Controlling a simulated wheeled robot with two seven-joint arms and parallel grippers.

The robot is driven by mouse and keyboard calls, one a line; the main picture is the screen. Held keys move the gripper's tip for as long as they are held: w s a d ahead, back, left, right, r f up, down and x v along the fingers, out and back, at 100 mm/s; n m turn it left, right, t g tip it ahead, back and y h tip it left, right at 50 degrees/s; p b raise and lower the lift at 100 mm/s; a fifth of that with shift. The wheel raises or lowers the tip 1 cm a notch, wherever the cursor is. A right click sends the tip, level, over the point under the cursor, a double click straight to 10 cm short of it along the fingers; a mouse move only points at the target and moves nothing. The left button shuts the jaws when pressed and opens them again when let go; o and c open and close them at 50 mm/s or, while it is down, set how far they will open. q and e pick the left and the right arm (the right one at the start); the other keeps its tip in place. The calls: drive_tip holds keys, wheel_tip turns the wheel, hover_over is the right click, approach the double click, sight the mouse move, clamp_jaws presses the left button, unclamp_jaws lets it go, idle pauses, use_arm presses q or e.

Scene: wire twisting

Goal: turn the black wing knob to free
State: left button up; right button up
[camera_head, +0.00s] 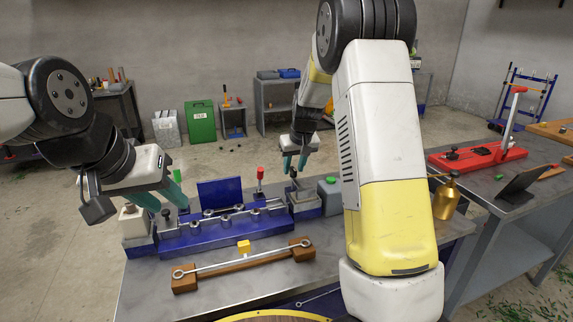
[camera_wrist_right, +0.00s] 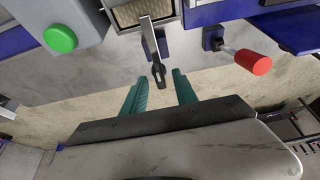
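The black wing knob (camera_wrist_right: 158,74) shows in the right wrist view at the end of a flat metal stem, just beyond and between my right fingertips. In the head view a dark knob (camera_head: 293,173) stands on the block at the fixture's right end. My right gripper (camera_wrist_right: 160,84) is open, with its teal fingers apart and no contact visible; it also shows in the head view (camera_head: 294,162). My left gripper (camera_head: 165,196) has its teal fingers apart at the fixture's left end, near another small dark knob (camera_head: 166,213). The blue fixture (camera_head: 225,238) carries a metal rod.
A red-knobbed lever (camera_wrist_right: 250,62) and a grey box with a green button (camera_wrist_right: 60,39) flank the knob. A wooden stand with a looped wire (camera_head: 245,262) lies in front of the fixture.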

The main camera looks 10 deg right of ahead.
clamp_jaws()
idle(1.4)
